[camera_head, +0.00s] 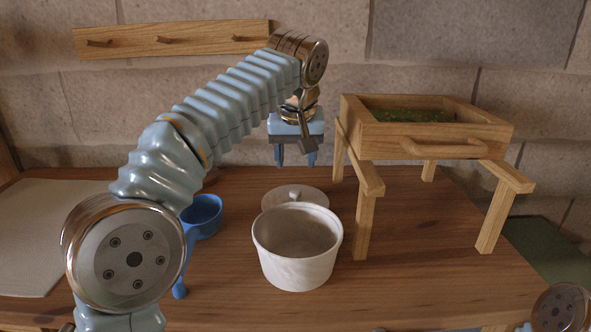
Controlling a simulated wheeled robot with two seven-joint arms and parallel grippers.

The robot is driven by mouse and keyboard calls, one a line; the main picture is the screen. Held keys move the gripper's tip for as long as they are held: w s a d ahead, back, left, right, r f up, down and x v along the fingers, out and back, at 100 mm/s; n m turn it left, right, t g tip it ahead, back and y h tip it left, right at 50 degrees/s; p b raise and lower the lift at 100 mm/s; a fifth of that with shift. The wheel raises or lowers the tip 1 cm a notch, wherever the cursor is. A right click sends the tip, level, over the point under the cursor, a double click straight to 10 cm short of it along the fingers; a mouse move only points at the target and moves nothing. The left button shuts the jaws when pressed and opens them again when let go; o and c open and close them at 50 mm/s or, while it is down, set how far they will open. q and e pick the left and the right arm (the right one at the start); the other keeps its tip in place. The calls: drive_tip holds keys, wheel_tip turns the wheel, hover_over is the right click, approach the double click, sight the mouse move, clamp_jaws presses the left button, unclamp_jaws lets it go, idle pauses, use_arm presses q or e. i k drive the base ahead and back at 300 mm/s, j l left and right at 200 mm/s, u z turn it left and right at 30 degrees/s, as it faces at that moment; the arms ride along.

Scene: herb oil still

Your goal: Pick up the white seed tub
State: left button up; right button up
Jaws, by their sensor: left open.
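The white seed tub (297,262) stands upright and uncovered on the wooden table, near the middle. It looks empty inside. A white round lid (318,197) with a small knob lies on the table just behind it. My left gripper (296,160) hangs above and behind the lid, fingers pointing down. Its fingers are apart, with nothing between them. It does not touch the tub. My right gripper is out of view; only part of my right arm shows at the lower right corner.
A wooden stand with a drawer (468,139) of green herbs is at the right, one leg close to the tub. A blue scoop (205,218) lies left of the tub, partly behind my left arm. A pale cloth (40,225) and green mat (553,250) flank the table. A peg rail (130,39) is on the wall.

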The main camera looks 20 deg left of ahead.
sight(297, 244)
drive_tip(key=k, duration=1.5)
